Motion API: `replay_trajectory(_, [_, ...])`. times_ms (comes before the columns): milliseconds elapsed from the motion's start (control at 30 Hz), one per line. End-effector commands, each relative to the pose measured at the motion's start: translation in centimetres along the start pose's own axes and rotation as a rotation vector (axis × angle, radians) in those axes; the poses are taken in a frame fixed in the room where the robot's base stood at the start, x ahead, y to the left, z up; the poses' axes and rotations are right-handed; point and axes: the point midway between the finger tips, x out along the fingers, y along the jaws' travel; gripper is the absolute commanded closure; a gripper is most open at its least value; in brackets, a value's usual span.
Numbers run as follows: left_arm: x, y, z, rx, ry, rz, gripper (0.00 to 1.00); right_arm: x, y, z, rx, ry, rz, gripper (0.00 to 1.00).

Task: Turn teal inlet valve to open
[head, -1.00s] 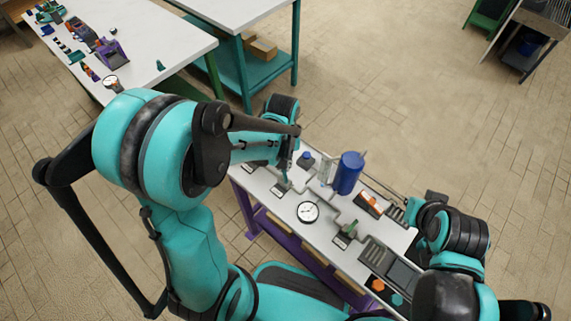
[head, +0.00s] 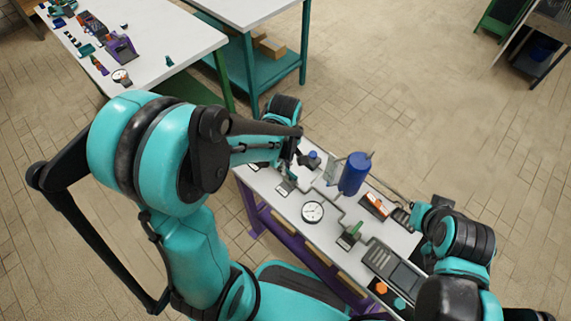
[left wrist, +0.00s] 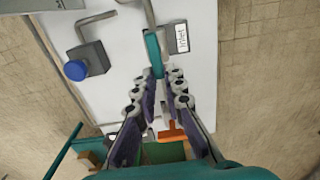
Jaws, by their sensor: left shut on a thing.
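The teal inlet valve handle (left wrist: 154,52) shows in the left wrist view, just beyond my fingers, beside a white tag (left wrist: 182,38) reading "Inlet". It runs nearly in line with the grey pipe (left wrist: 150,12) above it. My left gripper (left wrist: 158,82) is shut on the handle's near end, one finger on each side. In the head view my left gripper (head: 302,162) is low over the far left part of the white bench, where my arm hides most of the valve. My right gripper (head: 402,215) is at the bench's right end; its fingers are unclear.
The bench (head: 290,207) holds a round gauge (head: 313,212), a blue cylinder (head: 354,173) and an orange-topped device (head: 376,205). A blue knob (left wrist: 75,70) on a grey block is left of the valve. Another white table (head: 160,60) stands at upper left. Open floor lies beyond the bench.

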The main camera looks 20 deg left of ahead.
Motion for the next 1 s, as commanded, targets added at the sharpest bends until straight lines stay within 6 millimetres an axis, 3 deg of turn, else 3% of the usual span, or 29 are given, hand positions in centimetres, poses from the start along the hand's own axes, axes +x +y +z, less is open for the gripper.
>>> replay_trajectory(500, [0.01, -0.09, 0.00, -0.020, 0.000, -0.001, 1.00, 0.01, 0.00, 0.01, 0.000, 0.000, 0.000, 1.00])
replay_trajectory(533, [0.01, -0.10, 0.00, -0.020, 0.000, -0.001, 0.82, 0.01, 0.00, 0.01, 0.000, 0.000, 0.000, 1.00])
replay_trajectory(600, [0.01, -0.09, 0.00, -0.020, 0.000, -0.001, 0.69, 0.01, 0.00, 0.01, 0.000, 0.000, 0.000, 1.00])
replay_trajectory(1000, [-0.73, -0.06, 0.00, -0.019, 0.000, 0.000, 0.69, 0.01, 0.00, 0.01, 0.000, 0.000, 0.000, 1.00])
